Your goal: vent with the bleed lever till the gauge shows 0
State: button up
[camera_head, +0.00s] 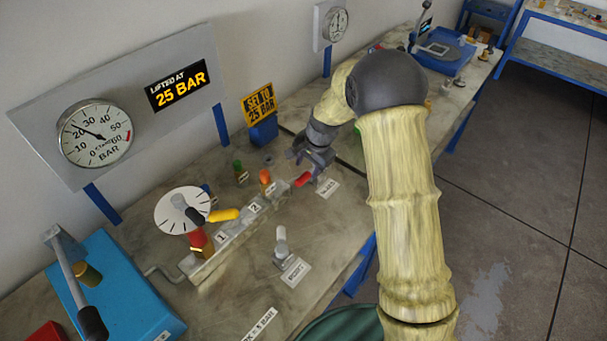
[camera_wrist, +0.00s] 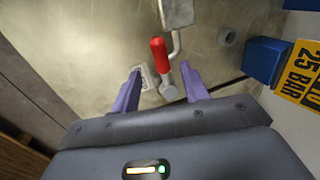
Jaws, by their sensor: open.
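The large round gauge (camera_head: 95,133) on the grey panel has its needle near 20 on a scale in bar. A red-handled lever (camera_head: 303,180), which seems to be the bleed lever, sits at the far end of the pipe row beside a white label (camera_head: 328,187) too small to read. My gripper (camera_head: 308,158) is just above and behind it. In the wrist view the red handle (camera_wrist: 158,50) lies ahead of and between the open purple fingers (camera_wrist: 163,78), apart from both. Nothing is held.
A grey-knobbed lever (camera_head: 281,245) stands in front. A blue pump box (camera_head: 115,295) is at left. A blue holder (camera_head: 263,131) with a yellow sign is behind my gripper.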

aim_at(303, 178)
jog(key=p+x, duration=0.1)
jog(key=x, duration=0.5)
jog(key=shift+f, duration=0.2)
grip_shut()
